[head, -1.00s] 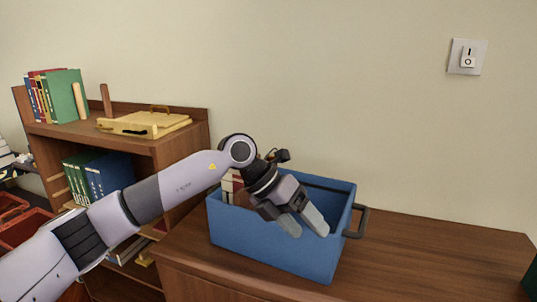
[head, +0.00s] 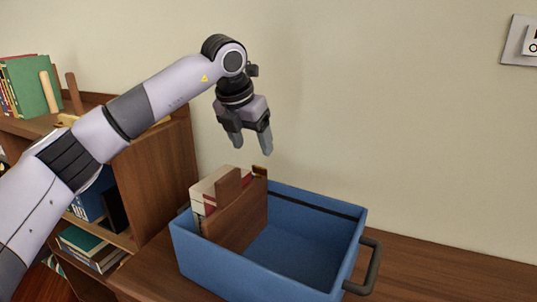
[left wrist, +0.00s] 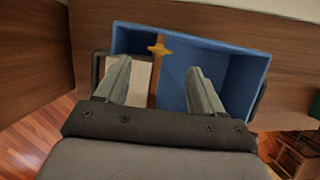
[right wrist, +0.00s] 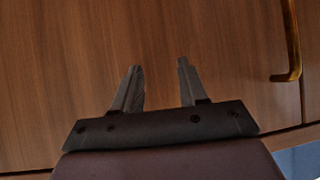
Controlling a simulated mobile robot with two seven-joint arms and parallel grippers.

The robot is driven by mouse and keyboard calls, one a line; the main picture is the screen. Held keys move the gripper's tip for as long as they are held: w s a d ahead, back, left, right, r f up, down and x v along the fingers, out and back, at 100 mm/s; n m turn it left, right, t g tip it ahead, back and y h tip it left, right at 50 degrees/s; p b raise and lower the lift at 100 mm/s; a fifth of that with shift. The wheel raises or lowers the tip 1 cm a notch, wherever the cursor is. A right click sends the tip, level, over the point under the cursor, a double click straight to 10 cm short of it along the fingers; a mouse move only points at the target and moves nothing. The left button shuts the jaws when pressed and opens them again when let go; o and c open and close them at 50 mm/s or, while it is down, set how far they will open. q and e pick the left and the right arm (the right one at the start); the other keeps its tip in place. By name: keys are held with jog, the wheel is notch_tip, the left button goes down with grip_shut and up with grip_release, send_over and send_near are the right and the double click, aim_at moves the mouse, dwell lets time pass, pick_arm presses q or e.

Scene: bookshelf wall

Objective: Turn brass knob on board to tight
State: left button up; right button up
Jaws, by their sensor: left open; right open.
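A brass-coloured, cross-shaped knob (left wrist: 158,48) shows in the left wrist view, at the end of a wooden board seen edge-on. In the head view, a small brown piece (head: 260,171) at the board's far top corner looks like this knob. The wooden board (head: 236,222) stands upright inside the blue box (head: 265,274), dividing it. My left gripper (head: 253,150) is open and empty, pointing down above the box, apart from the knob. My right gripper (right wrist: 160,80) is open and empty in front of wooden panels, and is out of the head view.
Books (head: 203,190) stand on the left side of the board in the box. The box's dark handle (head: 368,268) sticks out at right. A bookshelf (head: 160,165) stands at left. A wall switch (head: 522,40) is at upper right. The wooden top (head: 440,275) right of the box is clear.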

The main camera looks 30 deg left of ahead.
aim_at(259, 167)
pick_arm(q)
jog(key=shift+p+x, duration=0.3)
jog(key=shift+x, duration=3.2)
jog(key=c, duration=1.1)
